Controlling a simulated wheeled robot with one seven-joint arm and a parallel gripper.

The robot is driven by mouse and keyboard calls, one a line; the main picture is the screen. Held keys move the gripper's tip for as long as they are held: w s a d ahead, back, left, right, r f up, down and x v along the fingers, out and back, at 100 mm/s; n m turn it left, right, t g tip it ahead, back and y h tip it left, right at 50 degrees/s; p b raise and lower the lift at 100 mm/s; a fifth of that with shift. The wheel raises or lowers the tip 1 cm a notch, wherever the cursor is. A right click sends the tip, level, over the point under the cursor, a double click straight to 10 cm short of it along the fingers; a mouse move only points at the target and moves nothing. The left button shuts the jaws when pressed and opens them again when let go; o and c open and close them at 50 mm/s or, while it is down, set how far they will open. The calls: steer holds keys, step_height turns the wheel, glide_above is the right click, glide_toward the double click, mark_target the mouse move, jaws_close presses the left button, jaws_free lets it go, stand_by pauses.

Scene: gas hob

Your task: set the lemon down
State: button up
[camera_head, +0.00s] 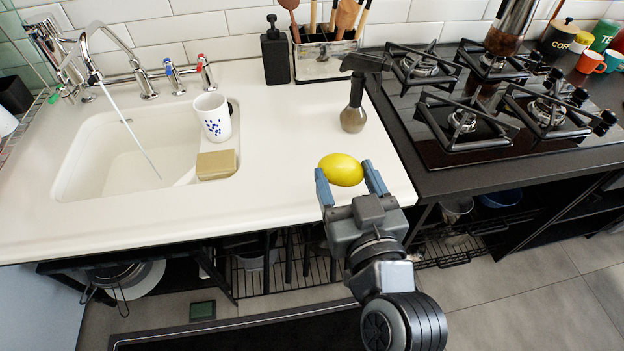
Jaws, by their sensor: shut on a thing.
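The yellow lemon (341,169) is held between the two blue fingertips of my gripper (349,178), near the front right part of the white counter (285,175). My gripper is shut on the lemon, one finger on each side. The lemon appears over the counter top close to its front edge. I cannot tell whether it touches the surface or hangs a little above it.
A spotted cup (212,116) and a sponge-like block (216,165) are by the sink (125,150) with running water. The gas hob (480,110) is at right. Counter around the lemon is clear.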

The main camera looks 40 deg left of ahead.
steer(key=p, duration=0.2)
glide_above(311, 202)
step_height(311, 202, down, 4)
steer(key=shift+d+r, duration=0.1)
steer(key=shift+f+b, duration=1.2)
steer(key=shift+f, duration=0.9)
steer(key=shift+f+b, duration=0.25)
steer(key=shift+b, duration=0.05)
steer(key=o, duration=1.1)
steer(key=shift+r, duration=0.1)
